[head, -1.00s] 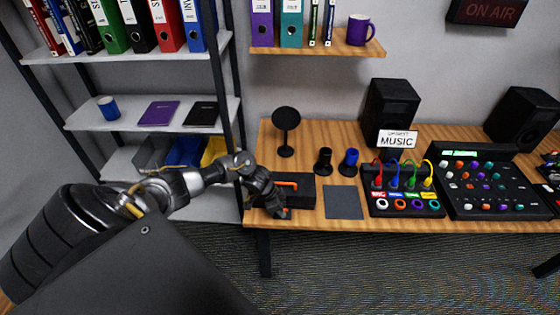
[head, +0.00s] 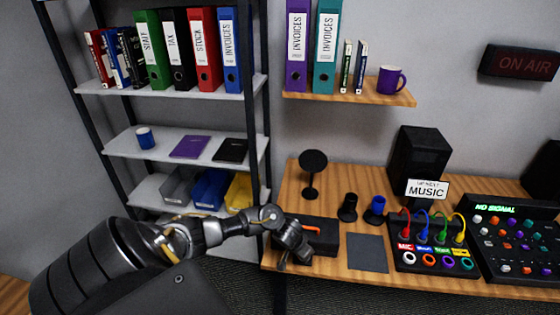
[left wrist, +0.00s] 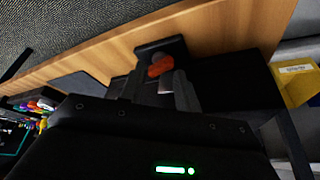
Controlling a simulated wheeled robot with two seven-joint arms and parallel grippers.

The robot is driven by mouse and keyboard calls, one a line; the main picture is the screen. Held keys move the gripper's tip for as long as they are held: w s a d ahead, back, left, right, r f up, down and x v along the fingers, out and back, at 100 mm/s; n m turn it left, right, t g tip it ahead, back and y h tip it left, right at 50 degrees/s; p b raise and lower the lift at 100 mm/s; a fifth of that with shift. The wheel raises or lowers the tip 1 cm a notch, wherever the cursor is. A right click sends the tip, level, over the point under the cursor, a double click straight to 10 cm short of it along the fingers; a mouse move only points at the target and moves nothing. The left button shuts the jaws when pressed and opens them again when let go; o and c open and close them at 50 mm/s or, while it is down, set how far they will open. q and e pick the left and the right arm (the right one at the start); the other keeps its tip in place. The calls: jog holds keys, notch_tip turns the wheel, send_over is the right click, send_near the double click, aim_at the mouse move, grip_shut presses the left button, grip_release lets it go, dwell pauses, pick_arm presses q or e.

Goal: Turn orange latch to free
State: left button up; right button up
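The orange latch (head: 311,228) is a bar on top of a black case (head: 326,240) at the left end of the desk. My left gripper (head: 292,258) is at the case's left front side, next to the latch and partly covering it. In the left wrist view the orange latch (left wrist: 160,66) shows just beyond the fingertips of the left gripper (left wrist: 156,88). The fingers look apart; whether they touch the latch cannot be made out. My right gripper is in neither view.
On the desk are a round black stand (head: 312,168), a black cup-like holder (head: 348,207), a blue one (head: 375,209), a grey pad (head: 367,252) and a box with coloured cables (head: 436,250). A shelf rack (head: 262,120) with a yellow bin (head: 239,192) stands left of the desk.

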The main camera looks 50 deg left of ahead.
pick_arm(q)
jog(key=p+v, duration=0.3)
jog(key=v, duration=0.7)
jog(key=s+d+f+h+b, duration=0.1)
jog(key=s+f, duration=0.3)
jog(key=f, duration=0.7)
jog(key=s+d+f+b, duration=0.4)
jog(key=s+f, duration=0.1)
jog(key=f, duration=0.7)
jog(key=s+d+f+g+h+b, duration=0.1)
jog(key=s+f, duration=0.4)
jog(key=f, duration=0.6)
jog(key=shift+d+f+h+b, duration=0.35)
jog(key=shift+d+b, duration=0.35)
jog(key=shift+d, duration=0.25)
jog(key=shift+s, duration=0.1)
